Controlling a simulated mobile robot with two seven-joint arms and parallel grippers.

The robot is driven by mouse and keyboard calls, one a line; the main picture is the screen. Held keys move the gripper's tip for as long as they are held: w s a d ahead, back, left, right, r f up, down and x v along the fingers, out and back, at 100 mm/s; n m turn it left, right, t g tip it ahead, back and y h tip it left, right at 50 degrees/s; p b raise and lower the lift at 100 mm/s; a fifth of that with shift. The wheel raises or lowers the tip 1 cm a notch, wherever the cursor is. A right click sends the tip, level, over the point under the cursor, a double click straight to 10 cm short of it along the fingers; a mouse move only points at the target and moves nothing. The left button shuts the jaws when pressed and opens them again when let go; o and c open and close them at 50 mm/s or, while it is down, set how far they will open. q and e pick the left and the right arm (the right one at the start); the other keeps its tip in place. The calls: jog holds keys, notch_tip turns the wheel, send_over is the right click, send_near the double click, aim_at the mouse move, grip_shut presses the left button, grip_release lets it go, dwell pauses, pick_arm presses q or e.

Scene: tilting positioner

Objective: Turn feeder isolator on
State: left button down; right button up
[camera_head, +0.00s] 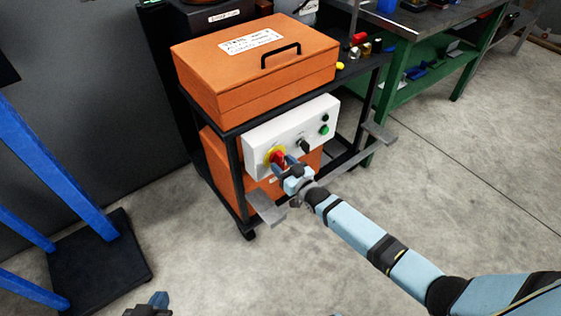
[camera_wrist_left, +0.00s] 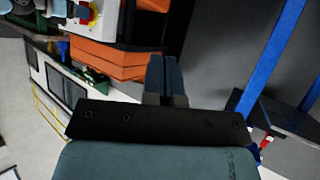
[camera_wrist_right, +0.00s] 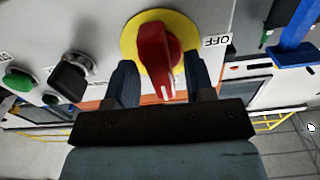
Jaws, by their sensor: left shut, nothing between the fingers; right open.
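The feeder isolator is a red rotary handle (camera_wrist_right: 157,58) on a round yellow plate (camera_wrist_right: 128,42), with an OFF label (camera_wrist_right: 216,41) beside it in the right wrist view. In the head view the red handle (camera_head: 278,158) sits at the lower left of a white control panel (camera_head: 318,118). My right gripper (camera_head: 285,167) is open in front of it; in the right wrist view its fingers (camera_wrist_right: 162,85) stand on either side of the handle. Whether they touch it I cannot tell. My left gripper (camera_wrist_left: 166,78) is shut and empty, low at the head view's bottom edge (camera_head: 159,300).
A black selector (camera_wrist_right: 73,75) and green buttons (camera_head: 325,124) share the panel. An orange box (camera_head: 218,88) stands on the black cart above it. A blue frame (camera_head: 60,165) stands at left, a green bench (camera_head: 424,85) behind right. The foreground floor is clear.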

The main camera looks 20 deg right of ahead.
pick_arm(q)
jog(key=shift+s+a+f+p, duration=0.15)
jog(key=shift+a+p, duration=0.1)
jog(key=shift+p, duration=0.65)
pick_arm(e)
jog(key=v, duration=1.2)
jog(key=shift+s, duration=0.1)
jog(key=shift+d, duration=0.1)
